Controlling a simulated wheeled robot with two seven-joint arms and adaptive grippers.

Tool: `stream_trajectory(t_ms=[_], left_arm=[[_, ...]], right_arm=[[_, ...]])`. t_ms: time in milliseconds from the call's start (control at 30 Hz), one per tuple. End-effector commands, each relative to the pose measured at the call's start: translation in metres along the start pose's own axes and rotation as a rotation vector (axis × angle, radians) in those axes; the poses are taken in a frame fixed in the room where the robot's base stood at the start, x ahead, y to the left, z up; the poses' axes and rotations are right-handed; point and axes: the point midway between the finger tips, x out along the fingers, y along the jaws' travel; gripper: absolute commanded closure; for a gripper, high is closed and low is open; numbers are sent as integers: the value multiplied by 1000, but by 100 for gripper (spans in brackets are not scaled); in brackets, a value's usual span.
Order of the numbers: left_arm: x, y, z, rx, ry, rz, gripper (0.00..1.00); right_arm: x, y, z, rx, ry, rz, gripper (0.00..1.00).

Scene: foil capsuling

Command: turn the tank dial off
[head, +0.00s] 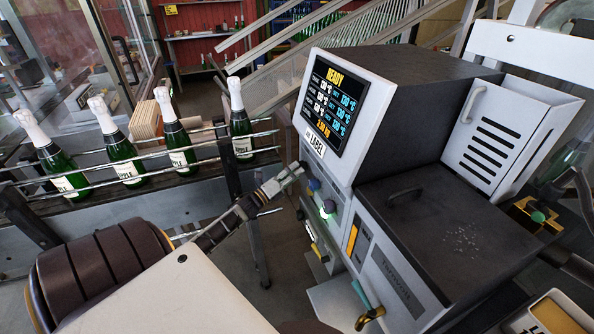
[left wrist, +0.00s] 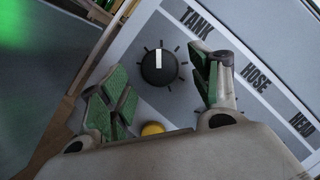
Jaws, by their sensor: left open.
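The tank dial (left wrist: 159,68) is a round black knob with a white pointer mark, which points up in the left wrist view. Tick marks ring it on the grey panel, and the word TANK is printed above right of it. My left gripper (left wrist: 157,80) is open, with its green-padded fingers on either side of the dial in that view. I cannot tell whether they touch it. In the head view, my left gripper (head: 296,172) is at the front panel of the machine (head: 345,190), below its screen; I cannot make out the tank dial there.
A yellow knob (left wrist: 152,128) sits below the dial, between the fingers. HOSE and HEAD labels run down to the right. The screen (head: 334,100) reads READY. Several green bottles (head: 122,158) stand behind rails at left. A gold tap (head: 369,312) juts out low on the machine.

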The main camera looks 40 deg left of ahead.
Motion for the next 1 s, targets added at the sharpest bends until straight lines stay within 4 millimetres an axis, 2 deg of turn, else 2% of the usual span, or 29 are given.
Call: stream_trajectory(t_ms=[300, 700, 1000], left_arm=[[17, 0, 0, 0, 0, 1, 37], [18, 0, 0, 0, 0, 1, 38], [18, 0, 0, 0, 0, 1, 77]], right_arm=[[-2, -4, -1, 1, 1, -4, 60], [-2, -4, -2, 1, 2, -4, 60], [-2, -4, -2, 1, 2, -4, 60]])
